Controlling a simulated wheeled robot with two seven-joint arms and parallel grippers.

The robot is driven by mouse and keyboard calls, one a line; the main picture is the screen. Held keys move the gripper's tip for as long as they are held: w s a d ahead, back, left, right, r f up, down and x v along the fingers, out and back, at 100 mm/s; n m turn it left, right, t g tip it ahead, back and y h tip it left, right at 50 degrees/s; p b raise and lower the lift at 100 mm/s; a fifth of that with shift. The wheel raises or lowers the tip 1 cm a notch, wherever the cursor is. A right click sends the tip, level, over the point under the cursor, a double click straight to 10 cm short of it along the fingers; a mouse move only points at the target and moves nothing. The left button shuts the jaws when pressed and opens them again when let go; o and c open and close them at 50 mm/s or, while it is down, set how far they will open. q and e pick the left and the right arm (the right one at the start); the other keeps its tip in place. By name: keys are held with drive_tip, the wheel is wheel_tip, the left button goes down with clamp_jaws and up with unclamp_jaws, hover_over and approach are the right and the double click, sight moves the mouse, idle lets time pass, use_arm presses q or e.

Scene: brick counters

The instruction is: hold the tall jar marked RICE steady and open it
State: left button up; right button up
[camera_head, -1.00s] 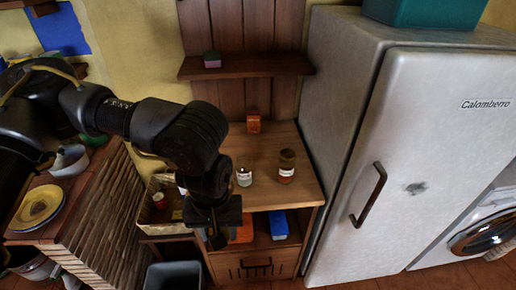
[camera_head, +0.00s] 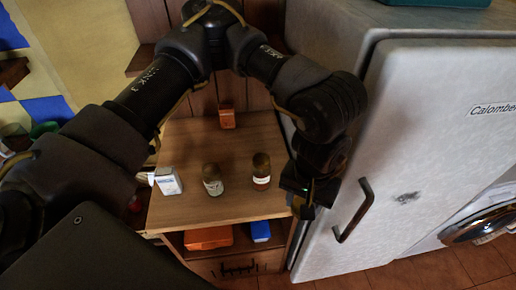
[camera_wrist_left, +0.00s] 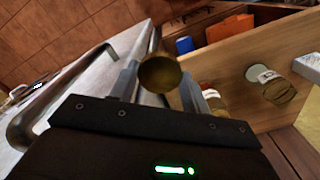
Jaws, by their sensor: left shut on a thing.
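Two small jars with brownish lids and white labels stand upright on the wooden counter (camera_head: 230,135): a left jar (camera_head: 212,182) and a right jar (camera_head: 261,174) with reddish contents. Their labels are too small to read, so I cannot tell which is marked RICE. My left gripper (camera_head: 300,197) is right of the right jar, by the counter's right edge near the fridge. In the left wrist view it is shut on a round gold-brown thing (camera_wrist_left: 160,73), seen end-on like a lid or jar top. Whether a jar body is beneath is hidden. My right gripper is not in view.
The grey fridge (camera_head: 400,130) with its dark handle (camera_head: 353,212) stands close on the right. A white carton (camera_head: 168,181) is at the counter's left, an orange block (camera_head: 227,118) at its back. An orange box (camera_head: 208,238) and a blue box (camera_head: 260,231) lie on the shelf below.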

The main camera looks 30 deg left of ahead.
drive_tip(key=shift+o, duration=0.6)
use_arm(q)
drive_tip(key=shift+w, duration=0.1)
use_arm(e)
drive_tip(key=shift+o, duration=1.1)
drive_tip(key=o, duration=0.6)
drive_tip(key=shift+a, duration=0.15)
use_arm(q)
drive_tip(key=w+a+f+n, duration=0.1)
drive_tip(key=w+a+n, duration=0.1)
drive_tip(key=a+n, duration=1.1)
drive_tip(key=w+a+f+n, duration=0.15)
drive_tip(key=a+n, duration=0.65)
drive_tip(key=n, duration=1.1)
drive_tip(key=w+a+f, duration=0.2)
drive_tip(key=w+f, duration=0.1)
drive_tip(key=w, duration=0.1)
drive_tip(key=w+a+f+p, duration=0.1)
drive_tip(key=w+a+f, duration=0.1)
drive_tip(key=w+f, duration=0.1)
drive_tip(key=w+a+f, duration=0.2)
drive_tip(key=w+f, duration=0.1)
drive_tip(key=w, duration=0.2)
drive_tip(key=shift+w+a+f+p, duration=0.1)
drive_tip(key=shift+a+f+p, duration=0.1)
drive_tip(key=shift+a+p, duration=0.15)
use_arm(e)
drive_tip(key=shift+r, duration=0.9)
